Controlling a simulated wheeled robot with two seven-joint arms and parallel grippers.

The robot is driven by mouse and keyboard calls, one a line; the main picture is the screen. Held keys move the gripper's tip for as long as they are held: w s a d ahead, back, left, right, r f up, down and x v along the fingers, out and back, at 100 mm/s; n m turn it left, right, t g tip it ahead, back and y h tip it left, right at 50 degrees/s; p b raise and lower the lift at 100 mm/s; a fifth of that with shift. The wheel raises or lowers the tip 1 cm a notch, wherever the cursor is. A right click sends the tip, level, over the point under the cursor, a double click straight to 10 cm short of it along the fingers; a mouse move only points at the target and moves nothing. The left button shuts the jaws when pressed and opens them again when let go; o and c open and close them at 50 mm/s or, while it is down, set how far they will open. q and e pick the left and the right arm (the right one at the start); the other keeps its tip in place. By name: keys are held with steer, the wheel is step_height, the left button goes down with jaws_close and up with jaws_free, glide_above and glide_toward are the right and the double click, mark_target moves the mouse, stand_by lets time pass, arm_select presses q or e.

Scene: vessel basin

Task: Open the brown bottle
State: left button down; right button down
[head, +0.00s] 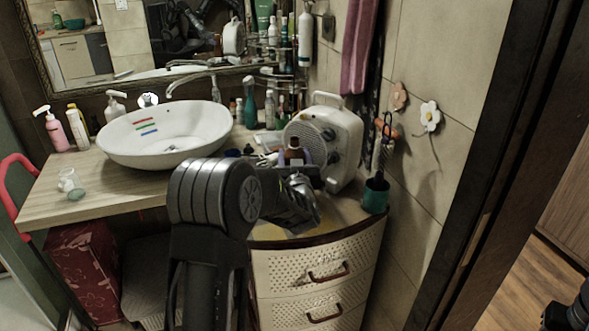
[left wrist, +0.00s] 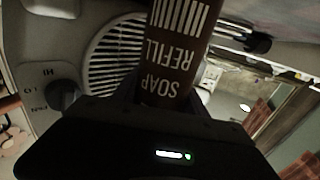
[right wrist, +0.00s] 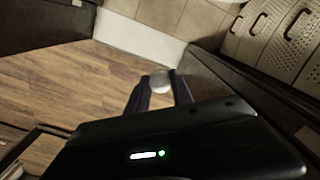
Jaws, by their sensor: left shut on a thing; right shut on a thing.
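The brown bottle (left wrist: 178,55), labelled "SOAP REFILL", is between the fingers of my left gripper (left wrist: 172,98), which is shut on it. In the head view only the bottle's upper part (head: 294,155) shows, in front of the white heater; my left arm hides the rest. My right gripper (right wrist: 158,88) is shut on a small round grey-white cap (right wrist: 160,81), held over the wooden floor, apart from the bottle. In the head view only part of my right arm shows at the lower right corner; its gripper is out of that view.
The white heater (head: 343,133) stands on the counter close behind the bottle. A white basin (head: 185,138), a clear glass (head: 70,184), pump bottles and a teal cup (head: 375,195) stand around. Perforated drawers (head: 310,282) are below. The wooden floor (right wrist: 60,90) is clear.

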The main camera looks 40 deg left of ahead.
mark_target(294, 146)
arm_select(q)
steer(key=shift+r, duration=0.25)
steer(key=shift+r, duration=1.3)
arm_select(e)
steer(key=shift+f, duration=0.1)
steer(key=shift+r, duration=0.2)
arm_select(q)
step_height(294, 146, up, 15)
steer(key=shift+p, duration=0.3)
arm_select(e)
steer(key=shift+r, duration=0.2)
